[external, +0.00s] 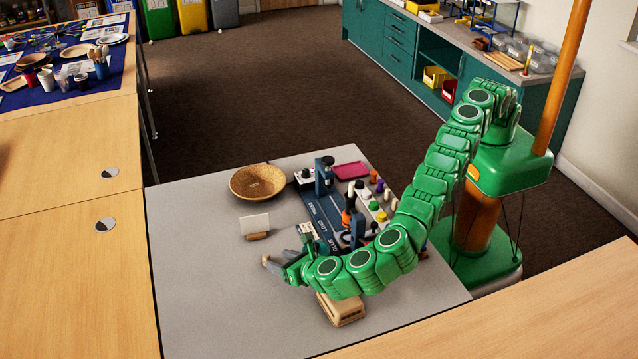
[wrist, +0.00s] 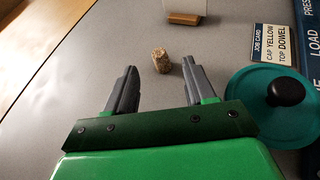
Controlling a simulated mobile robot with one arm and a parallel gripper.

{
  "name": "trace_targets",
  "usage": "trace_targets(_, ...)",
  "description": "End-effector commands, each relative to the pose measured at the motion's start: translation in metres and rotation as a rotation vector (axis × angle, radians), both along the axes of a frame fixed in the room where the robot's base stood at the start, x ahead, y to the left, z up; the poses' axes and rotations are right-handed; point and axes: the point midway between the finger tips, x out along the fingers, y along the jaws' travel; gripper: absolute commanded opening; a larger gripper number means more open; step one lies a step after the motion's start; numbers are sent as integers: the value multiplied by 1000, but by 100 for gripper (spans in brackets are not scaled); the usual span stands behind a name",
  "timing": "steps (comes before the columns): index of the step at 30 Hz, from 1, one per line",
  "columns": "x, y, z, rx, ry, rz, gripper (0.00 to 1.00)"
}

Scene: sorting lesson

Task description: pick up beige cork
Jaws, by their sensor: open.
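The beige cork (wrist: 161,61) is a small speckled piece on the grey table top. In the wrist view it lies between and slightly beyond the tips of my two grey fingers. My gripper (wrist: 159,68) is open and empty, with a finger on each side of the cork and a visible gap to both. I cannot tell how high the fingers are above the table.
A teal disc with a black knob (wrist: 250,92) is close beside my right finger. A job card (wrist: 273,44) and a wooden card holder (wrist: 185,18) lie beyond. A wicker bowl (external: 258,182), blue press station (external: 324,205) and wooden block (external: 341,310) are on the table. The table's left side is clear.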

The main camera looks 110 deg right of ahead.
Motion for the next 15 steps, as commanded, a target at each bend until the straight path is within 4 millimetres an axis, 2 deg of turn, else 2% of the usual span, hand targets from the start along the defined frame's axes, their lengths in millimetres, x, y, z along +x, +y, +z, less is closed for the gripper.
trace_targets(10,18,-33,-17,0,0,1,54)
trace_targets(15,21,-39,-18,0,0,1,54)
